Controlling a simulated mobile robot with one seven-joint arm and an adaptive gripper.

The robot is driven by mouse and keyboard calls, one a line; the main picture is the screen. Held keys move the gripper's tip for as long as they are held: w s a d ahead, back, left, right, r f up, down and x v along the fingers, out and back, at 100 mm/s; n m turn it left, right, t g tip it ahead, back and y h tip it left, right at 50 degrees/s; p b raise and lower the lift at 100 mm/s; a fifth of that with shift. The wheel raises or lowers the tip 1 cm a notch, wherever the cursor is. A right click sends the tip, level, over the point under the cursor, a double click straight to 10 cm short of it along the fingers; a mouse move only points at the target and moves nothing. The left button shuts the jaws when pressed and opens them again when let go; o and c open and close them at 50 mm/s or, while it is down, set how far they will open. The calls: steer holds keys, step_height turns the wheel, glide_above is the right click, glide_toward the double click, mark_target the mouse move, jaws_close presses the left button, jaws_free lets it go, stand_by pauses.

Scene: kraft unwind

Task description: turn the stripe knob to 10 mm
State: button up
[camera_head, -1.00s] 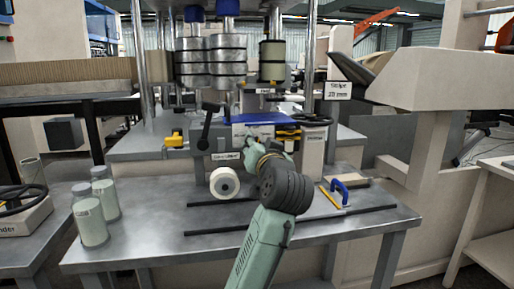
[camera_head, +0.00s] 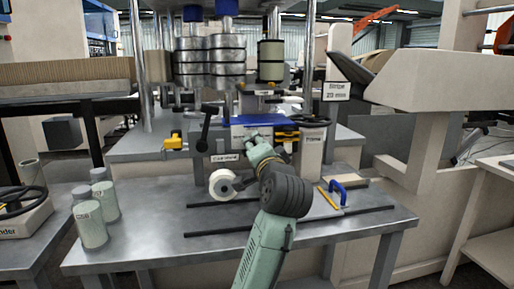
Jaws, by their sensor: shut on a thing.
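The stripe sign (camera_head: 336,90) at the right of the machine reads "Stripe 20 mm". My gripper (camera_head: 252,137) is at the machine's front panel, below the blue bar. It is small and seen from behind, closed on what appears to be the stripe knob. The knob itself is hidden by my gripper and wrist, so its angle cannot be read.
A white roll (camera_head: 222,184) lies on the metal table (camera_head: 150,222) left of my arm. A black lever (camera_head: 204,130) stands left of my gripper and a black handwheel (camera_head: 310,121) right. A blue-handled tool (camera_head: 339,190) lies at right; grey canisters (camera_head: 92,226) stand left.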

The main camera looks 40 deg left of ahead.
stand_by(0.4)
steer(key=o, duration=1.2)
steer(key=v, duration=1.2)
